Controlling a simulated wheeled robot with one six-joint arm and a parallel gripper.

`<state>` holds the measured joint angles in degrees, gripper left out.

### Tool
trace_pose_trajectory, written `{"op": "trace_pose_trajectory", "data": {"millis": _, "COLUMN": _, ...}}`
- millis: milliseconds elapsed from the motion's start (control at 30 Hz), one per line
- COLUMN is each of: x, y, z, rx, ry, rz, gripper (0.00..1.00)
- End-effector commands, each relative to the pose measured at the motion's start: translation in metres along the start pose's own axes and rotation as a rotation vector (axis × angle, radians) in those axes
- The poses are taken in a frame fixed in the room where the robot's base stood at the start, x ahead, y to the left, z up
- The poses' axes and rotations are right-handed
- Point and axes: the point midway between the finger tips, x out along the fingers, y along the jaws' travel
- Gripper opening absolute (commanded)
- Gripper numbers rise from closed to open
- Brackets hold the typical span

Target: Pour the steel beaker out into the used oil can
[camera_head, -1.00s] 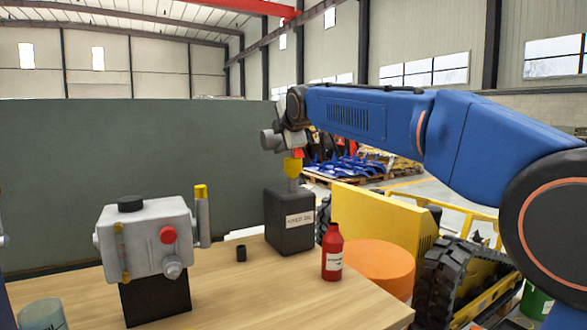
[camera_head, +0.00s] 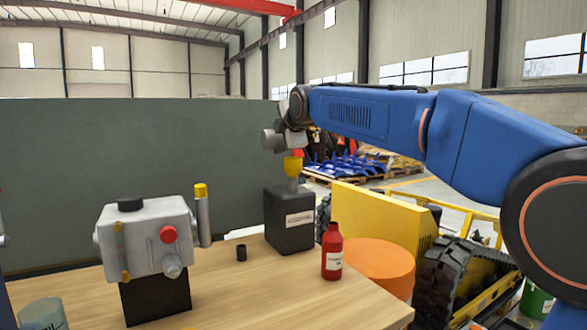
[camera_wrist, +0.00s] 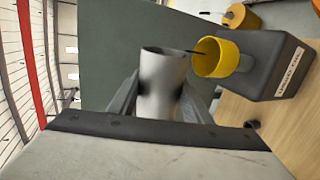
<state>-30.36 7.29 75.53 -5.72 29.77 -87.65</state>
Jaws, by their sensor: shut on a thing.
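The used oil can (camera_head: 290,238) is a dark grey block with a white label at the table's back right. A yellow funnel (camera_head: 293,167) stands in its top. In the wrist view the can (camera_wrist: 262,62) and funnel (camera_wrist: 226,58) are on the right. My gripper (camera_wrist: 160,103) is shut on the steel beaker (camera_wrist: 160,75), which lies tipped about on its side with its mouth beside the funnel. A thin dark streak runs from the beaker's rim into the funnel. The beaker's inside is hidden. In the head view my gripper is just above the funnel, and the beaker is hard to make out.
A red bottle (camera_head: 332,252) stands right of the can, and a small black cup (camera_head: 241,253) left of it. A grey machine with a red button (camera_head: 150,237) is at the left. A glass (camera_head: 42,314) is at front left. The wooden table's (camera_head: 265,295) middle is clear.

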Motion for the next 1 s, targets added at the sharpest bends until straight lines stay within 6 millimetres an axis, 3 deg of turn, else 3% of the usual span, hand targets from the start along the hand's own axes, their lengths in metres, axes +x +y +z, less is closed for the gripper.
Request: {"op": "trace_pose_trajectory", "data": {"millis": 1000, "x": 0.0, "y": 0.0, "z": -0.0009, "rx": 0.01, "ry": 0.005, "rz": 0.001, "gripper": 0.17}}
